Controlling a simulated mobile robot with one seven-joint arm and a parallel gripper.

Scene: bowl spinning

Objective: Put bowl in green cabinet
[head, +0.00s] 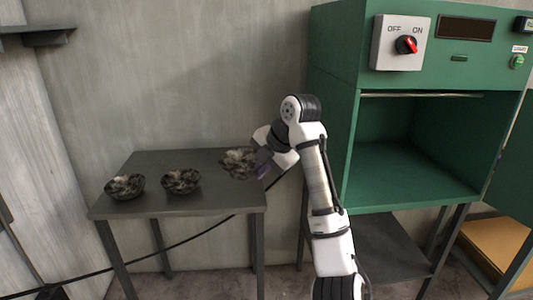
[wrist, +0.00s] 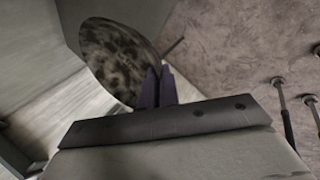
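Three dark, mottled bowls show in the head view. The left bowl (head: 125,187) and the middle bowl (head: 181,181) stand upright on the grey table. The right bowl (head: 237,162) is at my gripper (head: 262,168), over the table's right part; I cannot tell whether it clears the top. In the wrist view the purple fingers of my gripper (wrist: 158,86) are close together at the edge of this bowl (wrist: 115,58), and appear shut on its rim. The green cabinet (head: 334,105) stands to the right, with its front open and its inside empty.
The grey table (head: 150,207) has free room behind and in front of the bowls. A panel with a red OFF/ON knob (head: 406,44) is above the cabinet opening. A metal bar crosses the top of the opening. A green door hangs open at the far right.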

